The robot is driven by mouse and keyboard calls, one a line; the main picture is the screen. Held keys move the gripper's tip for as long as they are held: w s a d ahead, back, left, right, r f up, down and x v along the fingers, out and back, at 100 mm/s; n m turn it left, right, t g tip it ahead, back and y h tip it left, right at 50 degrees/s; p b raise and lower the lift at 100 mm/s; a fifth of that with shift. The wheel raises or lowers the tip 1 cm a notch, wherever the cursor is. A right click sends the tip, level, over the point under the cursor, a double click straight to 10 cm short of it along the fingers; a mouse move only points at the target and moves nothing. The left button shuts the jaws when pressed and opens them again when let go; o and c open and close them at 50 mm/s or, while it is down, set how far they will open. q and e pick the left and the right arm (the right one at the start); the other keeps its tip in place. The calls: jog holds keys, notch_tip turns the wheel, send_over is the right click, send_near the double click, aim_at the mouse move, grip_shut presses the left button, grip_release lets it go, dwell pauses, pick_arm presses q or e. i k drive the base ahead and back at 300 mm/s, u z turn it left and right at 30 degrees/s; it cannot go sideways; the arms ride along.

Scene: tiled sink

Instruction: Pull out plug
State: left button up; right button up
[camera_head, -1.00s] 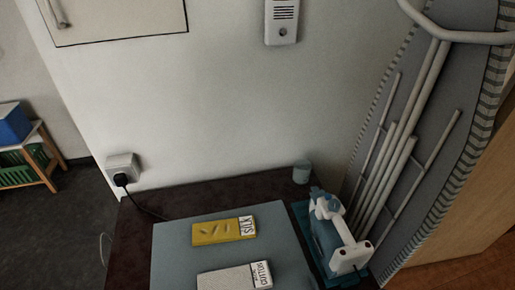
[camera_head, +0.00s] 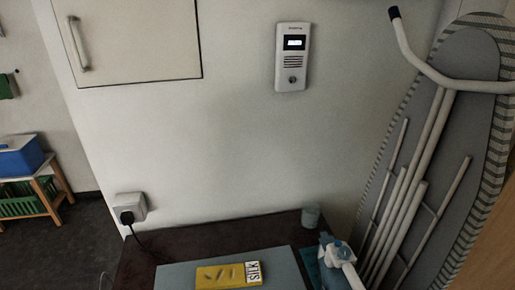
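A black plug (camera_head: 127,216) sits in a white wall socket (camera_head: 130,206) low on the wall at the left. Its dark cord runs down from it to the dark table. The plug looks seated against the socket face. Neither of my grippers shows in the head view.
A dark table (camera_head: 185,240) stands against the wall, with a grey-blue board (camera_head: 170,277), a yellow SILK box (camera_head: 228,275), a small cup (camera_head: 310,216) and a blue-white iron (camera_head: 338,252). An ironing board (camera_head: 440,130) leans at the right. A wooden shelf (camera_head: 48,190) stands far left.

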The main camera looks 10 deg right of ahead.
aim_at(127, 218)
jog(key=u, duration=0.9)
